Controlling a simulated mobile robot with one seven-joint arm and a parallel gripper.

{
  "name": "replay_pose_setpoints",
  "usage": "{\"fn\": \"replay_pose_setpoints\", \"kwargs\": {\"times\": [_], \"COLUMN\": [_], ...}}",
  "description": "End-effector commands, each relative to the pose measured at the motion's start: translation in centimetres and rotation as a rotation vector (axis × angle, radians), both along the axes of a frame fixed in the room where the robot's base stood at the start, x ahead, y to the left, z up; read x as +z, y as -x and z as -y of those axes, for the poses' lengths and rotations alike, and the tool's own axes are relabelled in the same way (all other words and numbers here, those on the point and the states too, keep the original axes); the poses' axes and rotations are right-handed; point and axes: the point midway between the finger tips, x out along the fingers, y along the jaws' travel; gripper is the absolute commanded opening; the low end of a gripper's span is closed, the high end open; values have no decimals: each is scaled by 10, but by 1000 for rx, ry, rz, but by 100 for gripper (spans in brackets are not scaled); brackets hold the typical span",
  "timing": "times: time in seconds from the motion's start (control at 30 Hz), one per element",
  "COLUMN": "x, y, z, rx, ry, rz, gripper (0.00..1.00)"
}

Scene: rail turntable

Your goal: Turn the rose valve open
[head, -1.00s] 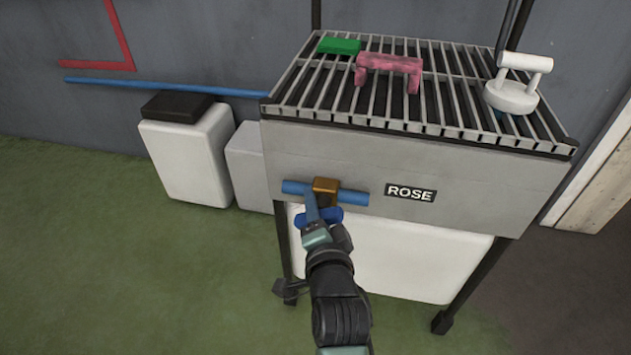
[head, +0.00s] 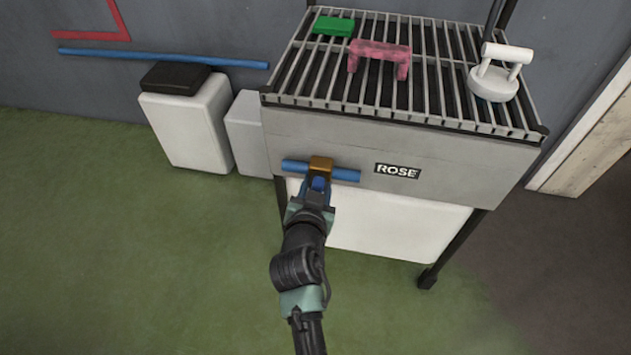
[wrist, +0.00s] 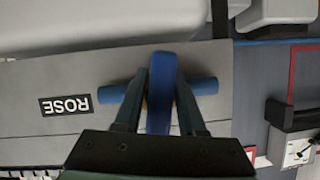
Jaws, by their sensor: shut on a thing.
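The rose valve is a short blue pipe (head: 345,174) with a brass block (head: 321,163) at its middle, on the grey front panel left of the ROSE label (head: 397,171). My gripper (head: 317,190) is at the valve, just below the brass block. In the wrist view, its fingers are on either side of a blue handle (wrist: 160,80) and shut on it. The handle stands across the blue pipe (wrist: 205,87) there. The fingers and handle hide most of the brass block in the wrist view.
On the grill rack (head: 440,92) above sit a green block (head: 333,26), a pink handle-shaped piece (head: 380,56) and a white round piece with a grip (head: 494,82). Green floor is clear at left.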

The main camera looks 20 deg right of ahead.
Motion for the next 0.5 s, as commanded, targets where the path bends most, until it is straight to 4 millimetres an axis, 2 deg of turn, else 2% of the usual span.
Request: {"fn": "replay_pose_setpoints", "kwargs": {"times": [0.5], "x": [0], "y": [1], "z": [2], "rx": [-1], "ry": [153], "rz": [-103], "gripper": [0]}}
